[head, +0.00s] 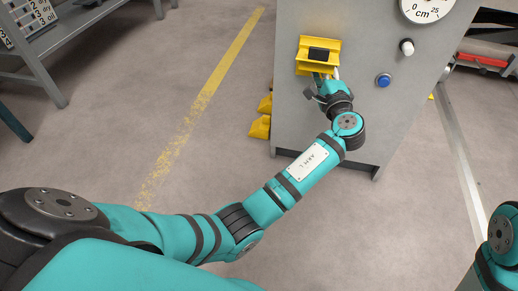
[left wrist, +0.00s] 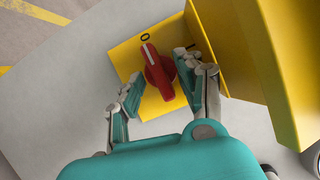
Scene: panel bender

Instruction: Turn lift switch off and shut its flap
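The lift switch is a red rotary knob (left wrist: 158,72) on a yellow plate (left wrist: 125,55) in the left wrist view. Its white-marked end points at the printed 0. The yellow flap (left wrist: 250,40) stands open beside the plate, at the right of that view. In the head view the yellow switch housing (head: 302,66) sits on the grey cabinet; the knob is hidden there. My left gripper (head: 322,82) is just below the housing. In the left wrist view its open fingers (left wrist: 158,80) stand on either side of the knob, with visible gaps. My right gripper is out of view.
The grey cabinet (head: 300,120) also carries a blue button (head: 383,80), a white-capped knob (head: 407,47) and a round gauge (head: 428,8). Yellow parts (head: 261,126) stick out at its lower left. A grey bench (head: 75,30) stands at upper left; floor between is clear.

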